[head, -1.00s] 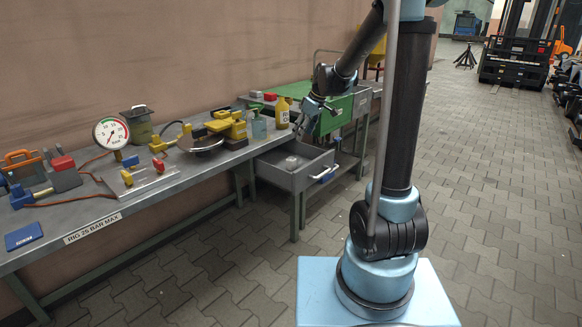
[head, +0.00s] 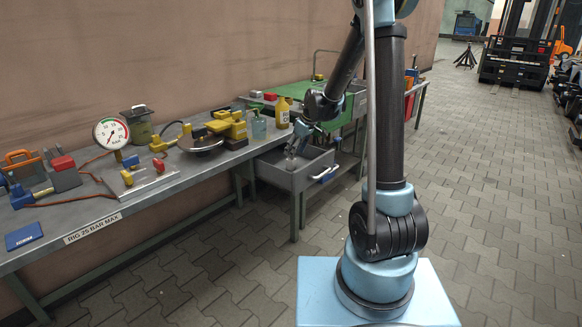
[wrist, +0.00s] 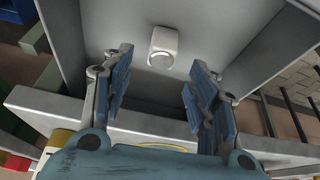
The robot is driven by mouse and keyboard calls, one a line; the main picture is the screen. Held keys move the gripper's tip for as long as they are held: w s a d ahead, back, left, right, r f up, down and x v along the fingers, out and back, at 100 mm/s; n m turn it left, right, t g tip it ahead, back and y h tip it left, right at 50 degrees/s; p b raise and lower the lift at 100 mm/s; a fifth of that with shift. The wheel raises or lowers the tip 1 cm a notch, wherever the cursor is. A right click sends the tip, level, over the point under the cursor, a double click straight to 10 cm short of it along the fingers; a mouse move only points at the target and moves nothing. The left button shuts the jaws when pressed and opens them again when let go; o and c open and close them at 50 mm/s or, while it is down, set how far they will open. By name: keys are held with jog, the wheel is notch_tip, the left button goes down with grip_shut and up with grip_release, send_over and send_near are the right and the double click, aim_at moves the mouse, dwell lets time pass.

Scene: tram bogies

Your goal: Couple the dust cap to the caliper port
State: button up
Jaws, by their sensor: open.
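A small pale square piece with a round raised face (wrist: 165,45), which looks like the dust cap, lies on the floor of the open grey drawer (head: 283,179). My gripper (head: 291,155) reaches down into the drawer from above. In the wrist view my gripper (wrist: 155,92) is open, its blue-padded fingers apart and empty. The pale piece shows beyond the fingertips, roughly between them and untouched. The yellow caliper (head: 228,126) stands on the bench beside a dark disc (head: 200,143). I cannot make out its port at this size.
The drawer walls (wrist: 82,112) stand close around my fingers. The bench (head: 75,222) holds a pressure gauge (head: 111,133), a plate with red and yellow fittings (head: 140,180), a blue block (head: 24,236) and bottles (head: 282,112).

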aim_at(291, 161)
jog(key=shift+x, duration=1.1)
jog(key=shift+f, duration=0.1)
jog(key=shift+x, duration=2.5)
jog(key=shift+s+d, duration=0.1)
jog(key=shift+s, duration=0.1)
jog(key=shift+c, duration=0.3)
jog(key=c, duration=1)
